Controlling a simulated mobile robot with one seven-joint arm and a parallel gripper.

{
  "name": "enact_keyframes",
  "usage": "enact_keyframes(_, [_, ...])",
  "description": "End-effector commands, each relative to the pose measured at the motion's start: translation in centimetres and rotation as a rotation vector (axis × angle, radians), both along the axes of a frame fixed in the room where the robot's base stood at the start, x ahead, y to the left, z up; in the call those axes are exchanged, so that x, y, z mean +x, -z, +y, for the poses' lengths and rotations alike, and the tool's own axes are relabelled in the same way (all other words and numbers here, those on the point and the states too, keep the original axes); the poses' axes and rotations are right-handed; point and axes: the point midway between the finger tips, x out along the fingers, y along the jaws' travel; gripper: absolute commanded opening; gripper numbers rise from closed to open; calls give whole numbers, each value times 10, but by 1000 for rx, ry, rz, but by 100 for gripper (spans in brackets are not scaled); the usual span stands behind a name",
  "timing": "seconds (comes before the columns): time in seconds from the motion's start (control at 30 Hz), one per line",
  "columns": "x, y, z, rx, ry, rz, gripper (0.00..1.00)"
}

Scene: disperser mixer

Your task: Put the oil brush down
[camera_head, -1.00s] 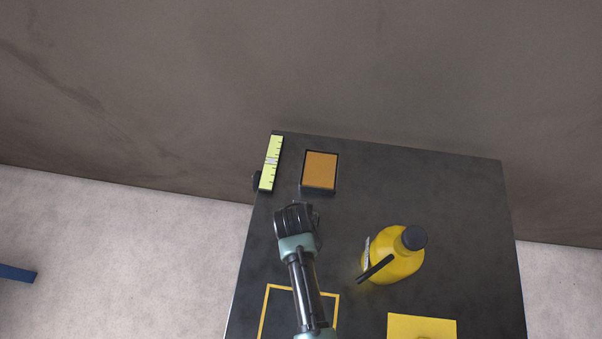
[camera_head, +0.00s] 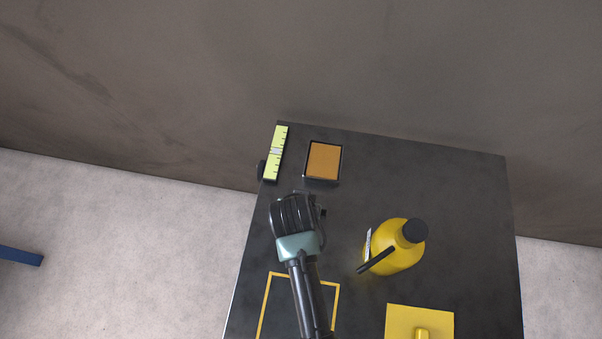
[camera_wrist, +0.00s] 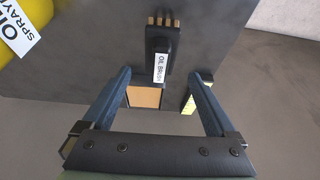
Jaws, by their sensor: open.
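The oil brush (camera_wrist: 162,58), black with a white label and tan bristles, shows in the wrist view just beyond and between my fingertips. My gripper (camera_wrist: 160,74) is open, with a gap on both sides of the brush. Whether the brush rests on the dark tabletop (camera_wrist: 105,50) or stands off it is hard to tell. In the head view my gripper (camera_head: 294,196) is over the tabletop, in front of the orange-topped tray, and the brush is largely or fully hidden by it.
A yellow oil spray bottle (camera_head: 393,250) stands right of my gripper. The orange-topped black tray (camera_head: 323,161) and a yellow-green scaled strip (camera_head: 275,154) lie near the back edge. A yellow square outline (camera_head: 300,275) and a yellow block (camera_head: 405,320) are nearer. The back right is clear.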

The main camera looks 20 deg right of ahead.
Motion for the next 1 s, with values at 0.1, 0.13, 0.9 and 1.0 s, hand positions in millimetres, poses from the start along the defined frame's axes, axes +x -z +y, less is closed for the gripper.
enact_keyframes(0.1, [-6,-18,5,-1,-1,-2,92])
enact_keyframes(0.13, [-7,-21,5,-1,-1,-2,92])
enact_keyframes(0.9, [137,-272,34,-156,-223,-681,92])
enact_keyframes(1.0, [155,-372,50,-231,-289,-933,92])
